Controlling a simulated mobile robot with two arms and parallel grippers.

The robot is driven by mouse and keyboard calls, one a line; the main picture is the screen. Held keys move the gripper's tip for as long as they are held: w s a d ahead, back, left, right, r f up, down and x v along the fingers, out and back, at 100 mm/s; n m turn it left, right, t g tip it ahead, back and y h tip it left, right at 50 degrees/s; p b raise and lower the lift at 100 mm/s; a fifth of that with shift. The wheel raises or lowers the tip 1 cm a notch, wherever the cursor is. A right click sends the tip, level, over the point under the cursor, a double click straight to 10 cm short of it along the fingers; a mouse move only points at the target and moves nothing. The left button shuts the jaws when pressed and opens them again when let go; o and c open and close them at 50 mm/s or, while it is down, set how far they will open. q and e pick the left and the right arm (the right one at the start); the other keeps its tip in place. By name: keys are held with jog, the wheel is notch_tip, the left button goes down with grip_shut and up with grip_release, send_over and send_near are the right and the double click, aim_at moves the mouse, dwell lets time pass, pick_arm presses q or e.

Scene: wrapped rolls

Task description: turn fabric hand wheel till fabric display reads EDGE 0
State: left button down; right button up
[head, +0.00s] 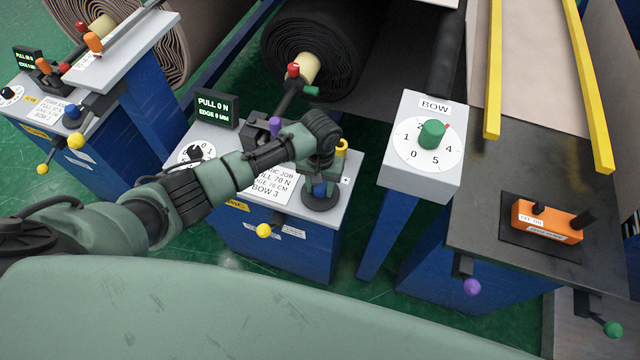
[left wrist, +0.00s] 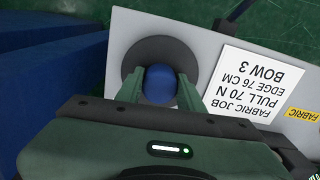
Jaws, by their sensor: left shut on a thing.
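The fabric display (head: 212,108) stands at the back left of the middle console and reads PULL 0 N and EDGE 0 MM. The hand wheel (head: 320,204) is a dark disc at that console's right end, with a blue knob (head: 319,189). My left gripper (head: 321,178) reaches down over the wheel and is shut on the blue knob. In the left wrist view, its green fingers flank the knob (left wrist: 161,86) over the dark wheel (left wrist: 150,48). My gripper hides part of the wheel in the head view. My right gripper is not in view.
A fabric job card (left wrist: 268,80) lies beside the wheel, reading PULL 70 N, EDGE 76 CM, BOW 3. A BOW dial (head: 432,135) with a green knob stands right of the console. A yellow-knobbed lever (head: 264,230) sticks out in front. A similar console (head: 50,120) stands at left.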

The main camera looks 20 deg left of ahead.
aim_at(320, 186)
pick_arm(q)
jog(key=shift+w+r, duration=0.1)
jog(key=shift+w, duration=0.1)
jog(key=c, duration=0.9)
grip_release()
jog(key=shift+s, duration=0.1)
notch_tip(320, 186, up, 8)
jog(key=shift+f+b, duration=0.1)
jog(key=shift+b, duration=0.5)
